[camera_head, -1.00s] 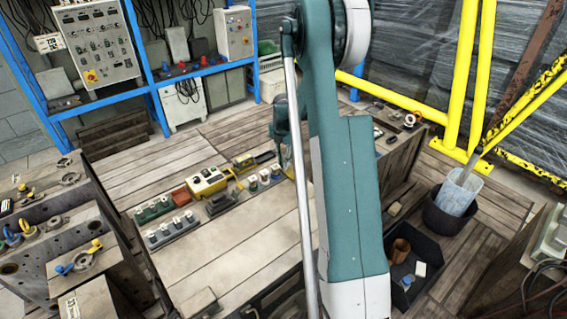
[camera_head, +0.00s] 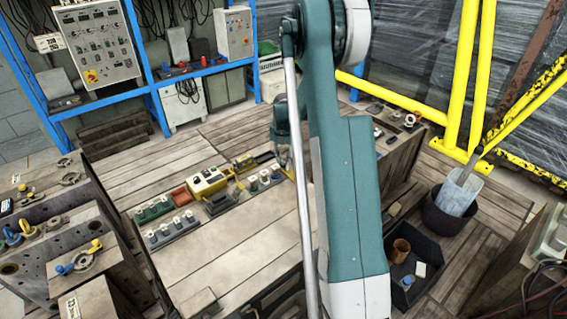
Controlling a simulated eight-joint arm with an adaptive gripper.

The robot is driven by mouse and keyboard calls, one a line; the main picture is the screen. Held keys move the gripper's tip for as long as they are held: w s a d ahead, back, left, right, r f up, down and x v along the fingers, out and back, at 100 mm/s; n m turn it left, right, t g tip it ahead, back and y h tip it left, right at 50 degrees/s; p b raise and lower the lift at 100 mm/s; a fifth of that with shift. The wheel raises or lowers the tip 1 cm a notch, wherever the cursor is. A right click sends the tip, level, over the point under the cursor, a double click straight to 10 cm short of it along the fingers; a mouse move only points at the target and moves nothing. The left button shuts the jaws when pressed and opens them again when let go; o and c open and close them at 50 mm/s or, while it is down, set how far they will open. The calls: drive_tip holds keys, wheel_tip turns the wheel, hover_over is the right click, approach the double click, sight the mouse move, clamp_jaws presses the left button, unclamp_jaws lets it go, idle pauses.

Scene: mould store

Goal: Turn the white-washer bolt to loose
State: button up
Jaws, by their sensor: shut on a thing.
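My gripper (camera_head: 286,164) is small in view and partly hidden behind my arm and its silver rod. It is low at the right end of a dark block (camera_head: 264,181) with several pale-topped bolts, and is shut on what seems to be a bolt there. The fingertips and the held part are too small and covered to make out. Two more blocks, one green (camera_head: 154,209) and one grey (camera_head: 172,231), carry similar pale-topped bolts on the wooden bench (camera_head: 235,245). I cannot tell which bolt has the white washer, nor how far it is turned.
Heavy drilled mould blocks (camera_head: 68,238) stand at the left. A black bin (camera_head: 421,278) and yellow posts (camera_head: 466,95) are at the right. The bench front is mostly clear.

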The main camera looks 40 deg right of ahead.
sight(284, 163)
drive_tip(key=o, duration=0.9)
drive_tip(key=shift+r, duration=5.95)
